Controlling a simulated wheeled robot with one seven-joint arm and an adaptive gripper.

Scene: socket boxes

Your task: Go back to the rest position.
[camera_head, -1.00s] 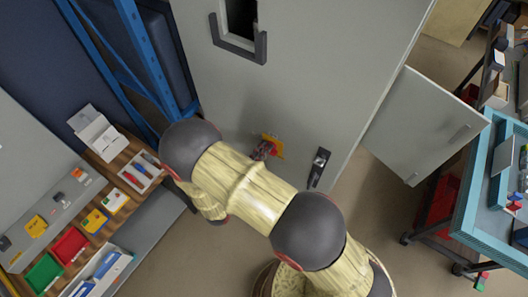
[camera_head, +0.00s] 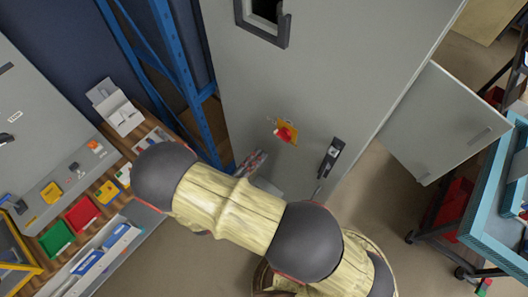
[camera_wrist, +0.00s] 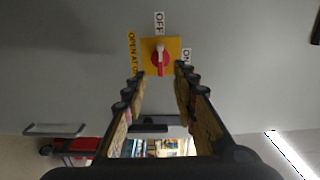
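The red rotary switch (camera_head: 284,134) sits on a yellow plate on the grey cabinet door (camera_head: 350,60). In the wrist view the switch (camera_wrist: 160,58) is straight ahead, its handle upright and in line with the OFF label (camera_wrist: 159,22). An ON label is at its right. My gripper (camera_wrist: 160,77) is open and empty, its two fingers apart below the switch in the picture. In the head view my gripper (camera_head: 252,162) is below and left of the switch, apart from it and partly hidden by my arm.
A black door handle (camera_head: 331,157) is right of the switch. A workbench with red and green bins (camera_head: 82,214) stands at left, beside a blue rack frame (camera_head: 180,85). An open grey panel (camera_head: 440,120) and a teal cart (camera_head: 490,215) are at right.

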